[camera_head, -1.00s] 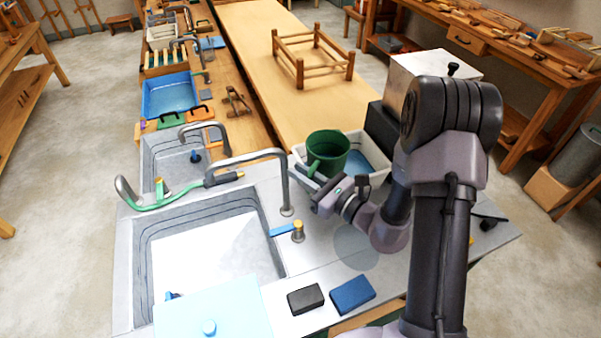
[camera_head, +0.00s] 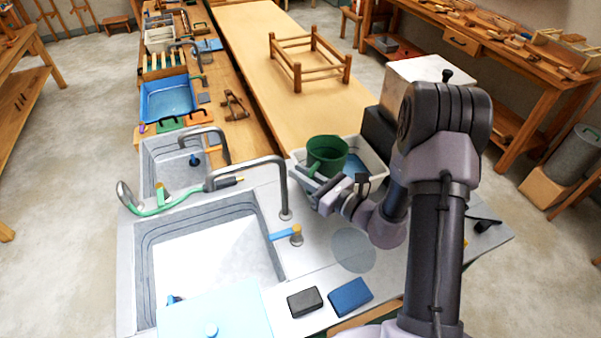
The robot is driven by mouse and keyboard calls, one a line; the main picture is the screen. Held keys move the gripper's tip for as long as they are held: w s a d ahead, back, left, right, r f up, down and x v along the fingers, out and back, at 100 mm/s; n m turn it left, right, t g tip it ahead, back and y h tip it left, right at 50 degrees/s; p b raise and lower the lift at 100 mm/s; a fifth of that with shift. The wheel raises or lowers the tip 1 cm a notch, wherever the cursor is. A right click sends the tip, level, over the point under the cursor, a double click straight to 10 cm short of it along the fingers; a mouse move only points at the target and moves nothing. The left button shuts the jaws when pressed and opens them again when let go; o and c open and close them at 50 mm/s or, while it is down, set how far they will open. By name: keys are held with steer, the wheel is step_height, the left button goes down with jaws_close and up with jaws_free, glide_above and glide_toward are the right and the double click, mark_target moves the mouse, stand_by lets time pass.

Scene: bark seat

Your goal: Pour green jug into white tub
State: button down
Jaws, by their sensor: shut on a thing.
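The green jug (camera_head: 328,150) is near the middle of the view, over the left part of the white tub (camera_head: 376,150). The jug looks roughly upright, perhaps slightly tilted, with its open top showing. My gripper (camera_head: 310,177) is shut on the jug's handle side, at the near side of the tub. The exact grip point is partly hidden by the fingers. The tub shows blue inside on its right part. The jug and my gripper hide much of the tub's left and near walls. I cannot tell what the jug holds.
A sink (camera_head: 205,255) with a tall faucet (camera_head: 284,185) lies left of my gripper. A dark sponge (camera_head: 305,301) and a blue sponge (camera_head: 351,296) lie on the near counter. A dark box (camera_head: 379,130) stands behind the tub's right side. A wooden frame (camera_head: 311,68) sits farther back.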

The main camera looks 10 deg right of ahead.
steer(key=shift+w+d+r+m+p, duration=0.4)
steer(key=shift+w+d+p, duration=0.1)
steer(key=shift+p, duration=0.65)
steer(key=shift+r+m+g+p, duration=0.3)
steer(key=shift+r+m+p, duration=0.45)
steer(key=shift+p, duration=1.15)
steer(key=shift+w+d+r+m+g+p, duration=0.15)
steer(key=shift+r+m+p, duration=0.35)
steer(key=shift+p, duration=0.45)
steer(key=shift+w+a+r+m+g+p, duration=0.15)
steer(key=shift+r+m+p, duration=0.3)
steer(key=shift+p, duration=0.45)
